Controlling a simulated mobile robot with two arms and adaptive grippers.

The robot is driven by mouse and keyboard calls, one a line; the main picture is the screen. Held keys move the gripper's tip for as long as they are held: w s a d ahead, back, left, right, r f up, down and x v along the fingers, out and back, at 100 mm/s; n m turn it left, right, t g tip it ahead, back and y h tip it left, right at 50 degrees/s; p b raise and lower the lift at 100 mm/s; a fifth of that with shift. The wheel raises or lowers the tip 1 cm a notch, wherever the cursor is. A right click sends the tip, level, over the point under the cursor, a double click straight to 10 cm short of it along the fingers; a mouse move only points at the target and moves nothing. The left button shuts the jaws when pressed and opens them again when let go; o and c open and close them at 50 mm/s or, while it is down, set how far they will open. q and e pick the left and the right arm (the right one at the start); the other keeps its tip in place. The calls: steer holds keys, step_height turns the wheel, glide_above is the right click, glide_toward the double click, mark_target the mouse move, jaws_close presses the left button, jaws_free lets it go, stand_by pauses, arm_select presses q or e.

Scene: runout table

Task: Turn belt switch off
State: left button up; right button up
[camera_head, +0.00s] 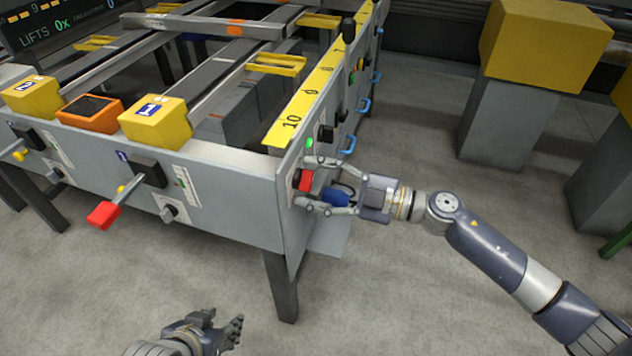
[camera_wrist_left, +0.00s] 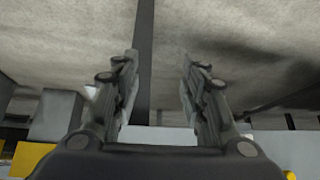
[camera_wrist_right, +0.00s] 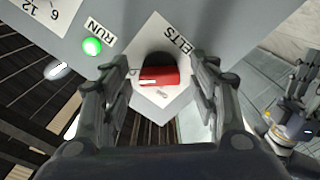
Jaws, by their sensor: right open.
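The belt switch is a red knob (camera_wrist_right: 160,76) on a black round base, on a white plate lettered "BELTS" in the right wrist view. In the head view the red switch (camera_head: 305,180) is on the table's right side panel near the corner. My right gripper (camera_head: 308,186) is open, with its fingers on both sides of the switch; in the right wrist view its fingers (camera_wrist_right: 162,95) stand apart, and contact cannot be told. My left gripper (camera_head: 228,326) is low at the bottom of the head view, away from the table. Its fingers (camera_wrist_left: 157,75) are apart and empty in the left wrist view.
A green lamp (camera_wrist_right: 92,46) marked "RUN" glows near the switch. The runout table's front (camera_head: 235,190) carries a red-ended lever (camera_head: 103,215) and knobs. Blue handles (camera_head: 364,105) line the side. A yellow block (camera_head: 543,40) on a grey pedestal stands right. Floor between is clear.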

steer(key=c, duration=1.1)
steer(key=shift+o, duration=0.2)
arm_select(q)
steer(key=shift+s, duration=0.1)
steer(key=s+a+f+g, duration=0.1)
steer(key=s+g, duration=0.1)
steer(key=s, duration=0.2)
steer(key=w+d+r+t+h+b, duration=0.1)
steer(key=w+d+r+t, duration=0.2)
steer(key=w+r+t, duration=0.2)
steer(key=w+d+r+t+h+b, duration=0.1)
steer(key=w+d+r+t+b, duration=0.1)
steer(key=w+r+t, duration=0.4)
steer(key=w+r, duration=0.3)
steer(key=w, duration=0.1)
steer(key=shift+w+d+h+b, duration=0.2)
steer(key=shift+d+h+b, duration=0.1)
steer(key=shift+d+h, duration=0.1)
arm_select(e)
steer(key=n, duration=1.8)
steer(key=shift+f, duration=0.1)
